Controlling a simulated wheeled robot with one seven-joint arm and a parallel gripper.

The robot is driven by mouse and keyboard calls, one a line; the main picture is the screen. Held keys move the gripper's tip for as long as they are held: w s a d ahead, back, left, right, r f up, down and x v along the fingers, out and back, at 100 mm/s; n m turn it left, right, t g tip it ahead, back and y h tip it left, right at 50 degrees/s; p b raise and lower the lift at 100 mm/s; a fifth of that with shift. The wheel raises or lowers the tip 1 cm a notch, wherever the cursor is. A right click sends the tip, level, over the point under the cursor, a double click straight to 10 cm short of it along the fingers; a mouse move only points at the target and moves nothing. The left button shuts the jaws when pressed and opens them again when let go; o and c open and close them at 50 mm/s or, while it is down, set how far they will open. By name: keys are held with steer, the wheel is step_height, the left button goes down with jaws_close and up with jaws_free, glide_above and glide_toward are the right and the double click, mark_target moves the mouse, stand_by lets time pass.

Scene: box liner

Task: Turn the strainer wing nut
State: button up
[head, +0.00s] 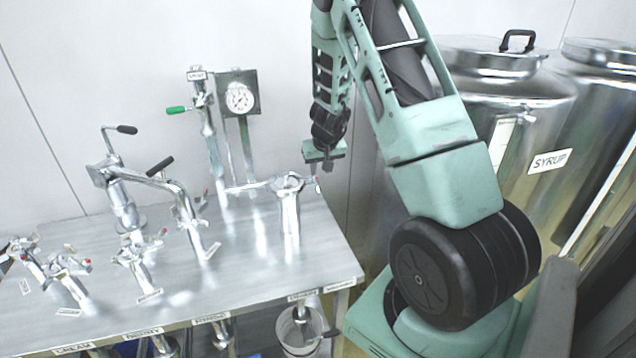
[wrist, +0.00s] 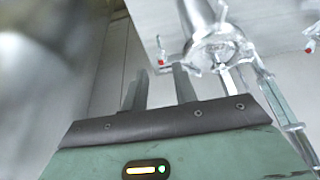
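A chrome post (head: 290,215) with a wide head stands at the table's right end. A small red-tipped part (head: 318,187) sticks out from the right of its head. I take this post for the strainer, but its label is too small to read. The wing nut's shape is not clear. My gripper (head: 325,168) hangs above and right of the post's head, apart from it. In the wrist view, my gripper's two fingers (wrist: 160,87) are spread with nothing between them. A chrome fitting (wrist: 205,50) with a red tip (wrist: 161,62) lies just beyond them.
Several similar chrome fittings with red tips stand on the steel table (head: 100,255) to the left. A pressure gauge (head: 239,98) and a green-handled valve (head: 177,110) rise behind. Steel tanks, one marked SYRUP (head: 551,161), stand right of my arm.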

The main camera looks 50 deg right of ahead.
mark_target(318, 178)
steer(key=x, duration=0.7)
steer(key=shift+w+f, duration=0.2)
steer(key=shift+f, duration=0.05)
jaws_close()
